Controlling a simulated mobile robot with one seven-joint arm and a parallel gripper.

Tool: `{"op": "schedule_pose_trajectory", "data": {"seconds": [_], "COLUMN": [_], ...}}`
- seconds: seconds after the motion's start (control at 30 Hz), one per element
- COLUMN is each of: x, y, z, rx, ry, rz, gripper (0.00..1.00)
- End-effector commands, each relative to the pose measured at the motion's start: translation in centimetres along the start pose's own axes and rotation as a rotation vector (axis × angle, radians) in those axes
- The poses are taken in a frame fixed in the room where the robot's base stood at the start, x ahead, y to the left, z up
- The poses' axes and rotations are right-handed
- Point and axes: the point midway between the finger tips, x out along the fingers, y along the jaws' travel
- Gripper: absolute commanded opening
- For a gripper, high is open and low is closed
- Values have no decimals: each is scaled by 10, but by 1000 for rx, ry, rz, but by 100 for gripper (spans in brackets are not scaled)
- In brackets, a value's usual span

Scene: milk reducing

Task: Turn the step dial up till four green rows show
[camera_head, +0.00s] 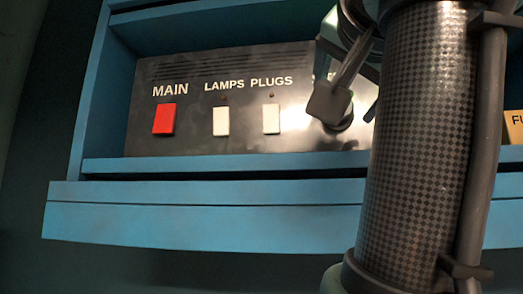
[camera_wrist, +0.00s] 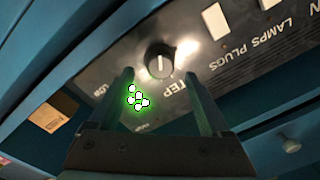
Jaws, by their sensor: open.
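The step dial (camera_wrist: 159,62) is a round black knob with a white pointer line, on the dark panel (camera_wrist: 120,70). In the wrist view its pointer runs nearly straight up and down the picture. My gripper (camera_wrist: 160,76) is open, its two fingertips on either side of the dial and just short of it; I cannot tell whether they touch it. Several small lights (camera_wrist: 138,97) glow white with a green halo beside the left finger; their rows are hard to separate. The "STEP" label is partly hidden by a finger. In the head view my gripper (camera_head: 332,100) covers most of the dial.
The panel also carries a red MAIN switch (camera_head: 164,118), a white LAMPS switch (camera_head: 221,121) and a white PLUGS switch (camera_head: 271,118), left of my gripper. A blue shelf ledge (camera_head: 220,164) runs below. A tan card (camera_head: 514,127) stands at the right.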

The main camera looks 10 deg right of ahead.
Motion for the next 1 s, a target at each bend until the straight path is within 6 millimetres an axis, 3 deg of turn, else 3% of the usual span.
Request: {"op": "schedule_pose_trajectory", "data": {"seconds": [0.2, 0.4, 1.0], "x": [-51, -79, -87], "y": [2, 1, 0], "z": [3, 1, 0], "rx": [0, 0, 0], "ry": [4, 2, 0], "rz": [-4, -2, -1], "gripper": [82, 82, 82]}}
